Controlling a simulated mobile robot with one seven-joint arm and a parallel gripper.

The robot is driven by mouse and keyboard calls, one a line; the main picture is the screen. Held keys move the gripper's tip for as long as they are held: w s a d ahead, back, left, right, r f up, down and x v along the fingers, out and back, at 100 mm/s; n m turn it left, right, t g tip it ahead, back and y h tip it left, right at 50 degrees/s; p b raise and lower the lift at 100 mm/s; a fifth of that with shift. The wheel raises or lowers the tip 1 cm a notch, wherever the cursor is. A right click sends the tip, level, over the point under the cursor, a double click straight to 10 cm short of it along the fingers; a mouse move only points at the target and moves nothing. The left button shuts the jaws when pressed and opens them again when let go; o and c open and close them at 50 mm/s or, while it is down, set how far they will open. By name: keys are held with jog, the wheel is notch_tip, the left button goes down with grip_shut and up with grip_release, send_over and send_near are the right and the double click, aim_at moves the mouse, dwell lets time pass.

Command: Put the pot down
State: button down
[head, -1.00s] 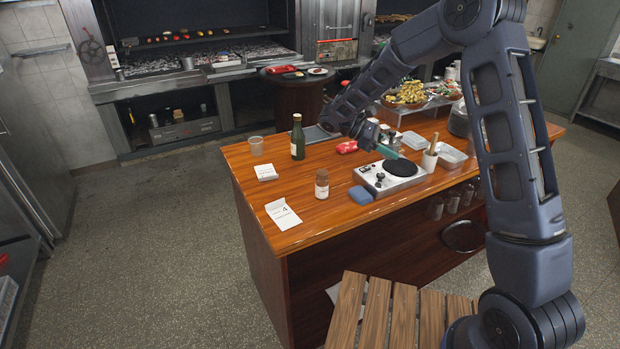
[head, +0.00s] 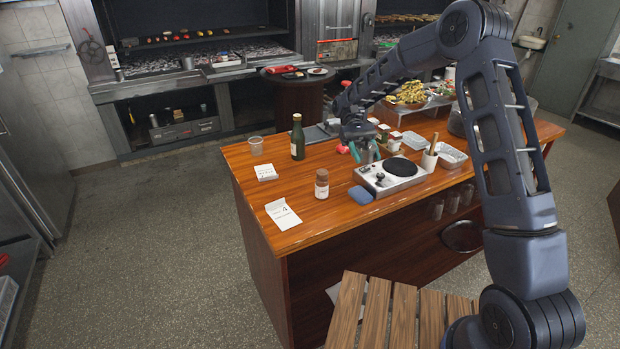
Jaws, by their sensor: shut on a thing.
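My gripper (head: 365,153), with teal fingers, points down over the wooden counter (head: 240,183), just left of and behind the hot plate unit (head: 390,176). It is shut on a small greyish thing, which I take to be the pot; it is too small and too covered by the fingers to make out its shape. I cannot tell whether it touches the counter or the unit. The hot plate's round black top is bare.
Small jars (head: 383,133) and a metal tray (head: 452,155) are close by.

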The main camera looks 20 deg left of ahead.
jog(key=shift+s+a+r+m+y, duration=0.1)
jog(key=shift+a+m+y, duration=0.25)
jog(key=shift+m+y, duration=0.3)
jog(key=s+a+r+m+g+y, duration=0.1)
jog(key=a+r+m+g+y, duration=0.1)
jog(key=a+m+y, duration=0.5)
notch_tip(320, 180, up, 10)
jog(key=m+t+y, duration=1.2)
jog(key=m+t, duration=0.4)
jog(key=m, duration=0.2)
send_over(309, 176)
notch_tip(309, 176, down, 25)
jog(key=shift+s+r, duration=0.15)
jog(key=c, duration=0.6)
grip_release()
